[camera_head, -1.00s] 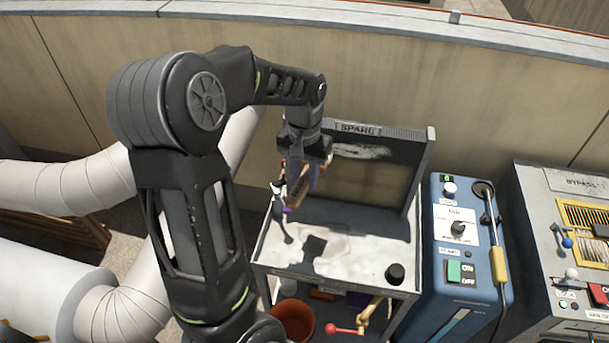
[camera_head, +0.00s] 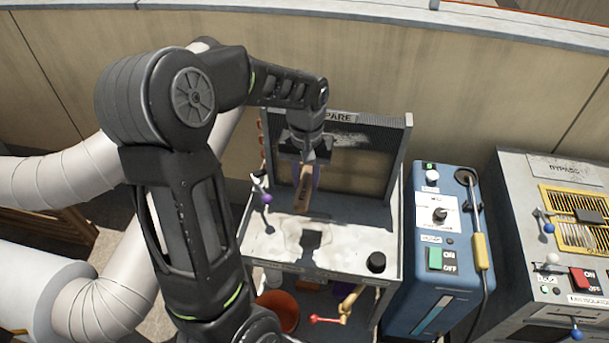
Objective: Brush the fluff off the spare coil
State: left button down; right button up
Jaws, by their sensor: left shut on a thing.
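The spare coil (camera_head: 372,165) stands upright at the back of a bench, a dark finned panel in a grey frame with a partly covered "SPARE" label. A pale patch of fluff (camera_head: 347,141) lies along its upper part, partly hidden by my gripper. My left gripper (camera_head: 306,160) is shut on a brush (camera_head: 304,188) with a wooden handle and a purple part, held in front of the coil above the bench top. I cannot tell whether the brush touches the coil. My right gripper does not show.
The bench top (camera_head: 345,250) is pale and mostly clear, with a black knob-like thing (camera_head: 376,262) at its front right. A blue machine (camera_head: 435,250) and a grey bypass cabinet (camera_head: 560,230) stand to the right. An orange bucket (camera_head: 279,309) sits below. White ducts (camera_head: 70,185) run at left.

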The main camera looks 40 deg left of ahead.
aim_at(309, 167)
pick_arm(q)
jog(key=shift+a, duration=0.1)
jog(key=shift+w, duration=0.15)
jog(key=shift+w+a+p, duration=0.2)
jog(key=shift+w+a, duration=0.25)
jog(key=shift+w, duration=0.35)
jog(key=shift+w+a+p, duration=0.2)
jog(key=shift+w+a, duration=0.2)
jog(key=shift+w, duration=0.4)
jog(key=shift+w+a, duration=0.25)
jog(key=shift+w, duration=0.25)
jog(key=shift+w+a, duration=0.25)
jog(key=shift+w, duration=0.2)
jog(key=shift+r+p, duration=0.15)
jog(key=shift+p, duration=0.2)
jog(key=shift+r+p, duration=0.7)
jog(key=shift+r, duration=0.35)
jog(key=shift+f, duration=0.1)
jog(key=shift+f+b, duration=1.6)
jog(key=shift+f, duration=0.55)
